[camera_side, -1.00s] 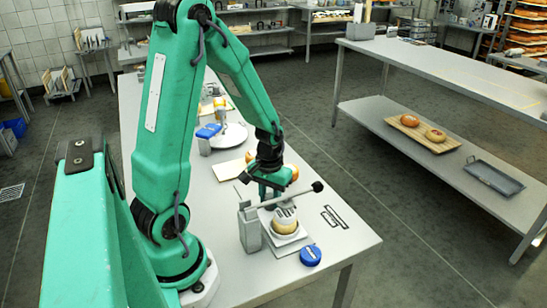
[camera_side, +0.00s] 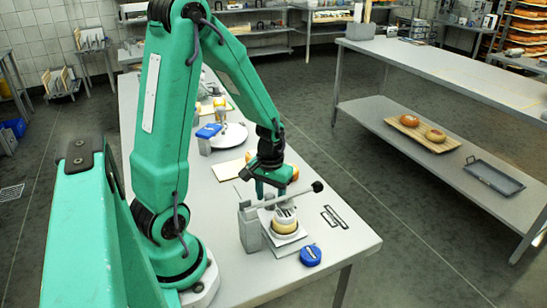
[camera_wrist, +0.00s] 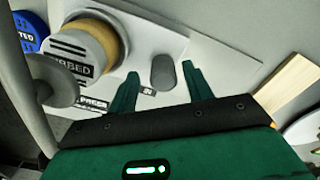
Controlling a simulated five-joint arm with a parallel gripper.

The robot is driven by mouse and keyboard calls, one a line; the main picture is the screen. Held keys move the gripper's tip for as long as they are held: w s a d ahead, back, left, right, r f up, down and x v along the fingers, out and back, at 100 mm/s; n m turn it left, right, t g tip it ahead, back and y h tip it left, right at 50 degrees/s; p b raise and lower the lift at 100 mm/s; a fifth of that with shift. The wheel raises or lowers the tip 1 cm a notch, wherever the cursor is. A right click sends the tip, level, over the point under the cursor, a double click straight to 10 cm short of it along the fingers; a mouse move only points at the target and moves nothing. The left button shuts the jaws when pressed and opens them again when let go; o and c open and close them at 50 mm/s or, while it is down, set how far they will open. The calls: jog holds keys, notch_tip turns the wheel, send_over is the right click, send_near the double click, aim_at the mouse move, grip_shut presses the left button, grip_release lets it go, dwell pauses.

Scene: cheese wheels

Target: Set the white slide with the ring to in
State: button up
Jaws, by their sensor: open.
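A white slide (camera_wrist: 182,50) lies flat in the wrist view, with a grey upright knob (camera_wrist: 163,72) on it and a small "IN" label (camera_wrist: 148,92) near the knob. In the side view a cheese wheel (camera_side: 284,226) stands on a white plate (camera_side: 292,241) at the press; I cannot tell clearly which part is the ring. A grey labelled cap (camera_wrist: 84,50) covers the cheese in the wrist view. My gripper (camera_wrist: 161,70) is open, with its fingers on either side of the knob and nothing clamped; it also shows above the bench (camera_side: 270,200).
The press lever ends in a dark ball (camera_side: 318,186) close to the right of my gripper. A grey press post (camera_side: 249,228) stands to its left. A blue disc (camera_side: 310,255) lies in front. A wooden board (camera_wrist: 287,88) is at the right in the wrist view.

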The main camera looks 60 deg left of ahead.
jog(key=shift+r, duration=3.4)
jog(key=shift+d, duration=0.1)
jog(key=shift+d+r, duration=0.25)
jog(key=shift+r, duration=0.2)
jog(key=s+d+r+m+t, duration=0.2)
jog(key=d+r+m, duration=0.1)
jog(key=d+r, duration=0.3)
jog(key=s+d+r+m+t, duration=0.3)
jog(key=d+r, duration=0.2)
jog(key=r, duration=0.2)
jog(key=shift+s+d+r+m+t, duration=0.15)
jog(key=shift+s+d+m+t, duration=0.15)
jog(key=shift+d+m, duration=0.1)
